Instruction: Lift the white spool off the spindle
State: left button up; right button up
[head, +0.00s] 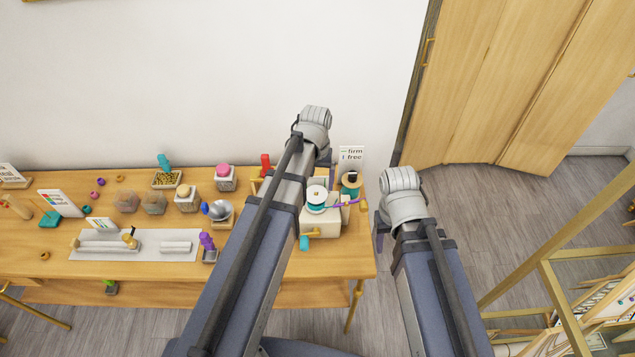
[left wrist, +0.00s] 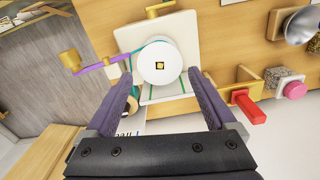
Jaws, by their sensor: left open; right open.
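The white spool (head: 316,193) sits on the cream machine box (head: 322,226), with teal showing under its top. In the left wrist view the spool (left wrist: 153,72) is a round white disc with a small dark, gold-edged square spindle end (left wrist: 160,65) at its centre. My left gripper (left wrist: 163,82) is open, its two purple fingers on either side of the spool's near edge; contact cannot be told. In the head view the left arm hides most of this gripper. My right gripper (head: 378,232) is right of the table edge, partly hidden by its wrist, apart from the spool.
A purple arm (left wrist: 100,65) with a gold end reaches sideways from the machine. A red block (left wrist: 247,105) and a pink-topped jar (left wrist: 293,89) stand nearby. A "firm / free" card (head: 351,155) stands behind.

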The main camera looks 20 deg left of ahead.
aim_at(316, 193)
pick_arm(q)
jog(key=shift+f, duration=0.15)
notch_tip(316, 193, down, 8)
jog(key=b, duration=0.7)
jog(key=shift+r+b, duration=0.2)
jog(key=shift+b, duration=0.2)
jog(key=c, duration=0.9)
jog(key=o, duration=0.7)
jog(key=c, duration=0.5)
jog(key=shift+r+p, duration=3.6)
